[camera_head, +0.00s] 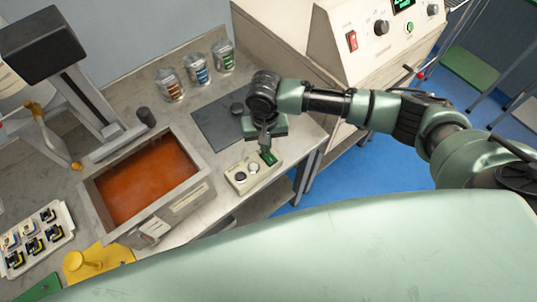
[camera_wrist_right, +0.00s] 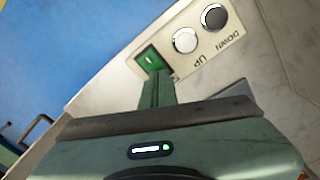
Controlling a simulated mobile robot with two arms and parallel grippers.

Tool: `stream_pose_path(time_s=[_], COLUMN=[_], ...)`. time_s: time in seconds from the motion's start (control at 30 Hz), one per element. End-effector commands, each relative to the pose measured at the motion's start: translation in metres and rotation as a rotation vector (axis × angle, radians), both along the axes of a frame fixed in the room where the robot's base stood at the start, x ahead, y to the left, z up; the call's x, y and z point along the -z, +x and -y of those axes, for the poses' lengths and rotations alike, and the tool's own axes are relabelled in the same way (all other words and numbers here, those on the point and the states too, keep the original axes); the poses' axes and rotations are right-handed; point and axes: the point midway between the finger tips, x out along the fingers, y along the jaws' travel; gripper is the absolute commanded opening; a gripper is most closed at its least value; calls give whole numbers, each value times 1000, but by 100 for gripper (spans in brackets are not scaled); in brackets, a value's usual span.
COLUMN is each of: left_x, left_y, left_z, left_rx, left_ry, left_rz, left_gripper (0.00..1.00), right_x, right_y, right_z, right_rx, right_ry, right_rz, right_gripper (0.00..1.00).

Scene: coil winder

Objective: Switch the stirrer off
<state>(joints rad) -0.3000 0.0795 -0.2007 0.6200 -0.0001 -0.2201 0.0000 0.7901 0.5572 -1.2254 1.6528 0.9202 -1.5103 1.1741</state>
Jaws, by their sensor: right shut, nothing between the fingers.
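A small cream control box (camera_head: 240,181) sits at the table's front right edge. It carries a black button, a white button and a green rocker switch (camera_head: 268,157). In the right wrist view the green switch (camera_wrist_right: 152,59) lies just beyond my fingertips, beside the white button marked UP and the black one marked DOWN. My right gripper (camera_head: 266,148) is shut and empty, pointing down at the switch; it also shows in the wrist view (camera_wrist_right: 156,80). I cannot tell whether the tips touch it. The stirrer stand (camera_head: 85,95) with a dark head is at the left. My left gripper is not in view.
A metal tank (camera_head: 176,210) of orange liquid stands left of the control box. Several jars (camera_head: 197,67) stand at the back. A white machine (camera_head: 380,50) with a red switch (camera_head: 352,41) is behind my right arm. A white tray (camera_head: 35,240) lies far left.

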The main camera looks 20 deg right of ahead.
Motion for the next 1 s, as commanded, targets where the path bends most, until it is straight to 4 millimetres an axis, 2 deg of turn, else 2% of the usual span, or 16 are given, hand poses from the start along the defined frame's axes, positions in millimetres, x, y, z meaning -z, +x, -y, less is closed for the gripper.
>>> stream_pose_path(time_s=[0.83,1.0], left_x=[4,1], left_y=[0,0], left_z=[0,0], left_rx=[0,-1], left_ry=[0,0], left_rz=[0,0], left_gripper=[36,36], right_x=[14,12], right_y=[-1,-1], right_z=[0,0], right_rx=[0,0], right_ry=[0,0], right_rz=[-2,-3], right_gripper=[0,0])
